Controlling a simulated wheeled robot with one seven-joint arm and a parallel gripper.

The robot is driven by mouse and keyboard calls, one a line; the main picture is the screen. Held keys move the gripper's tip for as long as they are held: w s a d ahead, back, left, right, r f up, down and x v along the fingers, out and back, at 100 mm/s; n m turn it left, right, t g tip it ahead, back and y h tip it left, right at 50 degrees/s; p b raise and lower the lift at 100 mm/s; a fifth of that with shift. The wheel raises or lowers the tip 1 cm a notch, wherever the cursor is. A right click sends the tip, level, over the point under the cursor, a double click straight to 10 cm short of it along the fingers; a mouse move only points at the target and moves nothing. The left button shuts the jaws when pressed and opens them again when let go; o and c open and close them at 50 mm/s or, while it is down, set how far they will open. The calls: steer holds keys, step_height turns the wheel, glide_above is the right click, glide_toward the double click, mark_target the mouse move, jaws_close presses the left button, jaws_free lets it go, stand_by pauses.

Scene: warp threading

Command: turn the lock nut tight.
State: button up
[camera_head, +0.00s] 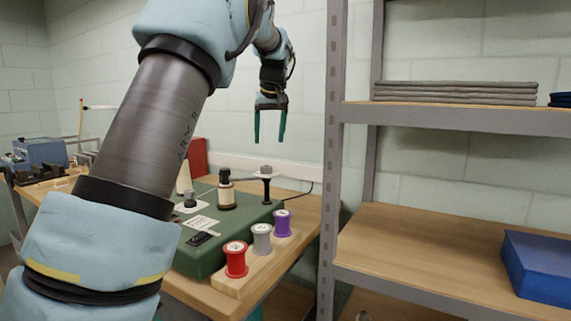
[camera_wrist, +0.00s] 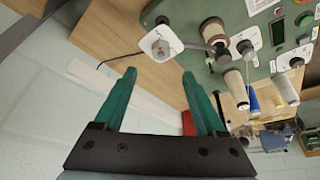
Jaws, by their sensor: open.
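My gripper (camera_head: 269,138) is open and empty, its two green fingers pointing down above the back right of the green machine (camera_head: 210,258). In the wrist view the gripper (camera_wrist: 159,75) also shows nothing between its fingers. Below it, a small grey knob-like piece (camera_head: 266,170), possibly the lock nut, sits over a pale plate on a dark post. It also shows in the wrist view (camera_wrist: 160,47), just beyond the fingertips and apart from them. I cannot tell how tight either is.
A wooden block holds red (camera_head: 236,261), grey (camera_head: 262,238) and purple (camera_head: 282,223) spools at the table's front right. A cream spool with a dark top (camera_head: 226,190) stands left of the post. A metal shelf upright (camera_head: 333,170) rises close on the right.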

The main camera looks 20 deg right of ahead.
mark_target(266, 167)
steer(key=p+x, duration=0.1)
steer(key=x, duration=0.9)
steer(key=shift+f, duration=0.2)
jaws_close()
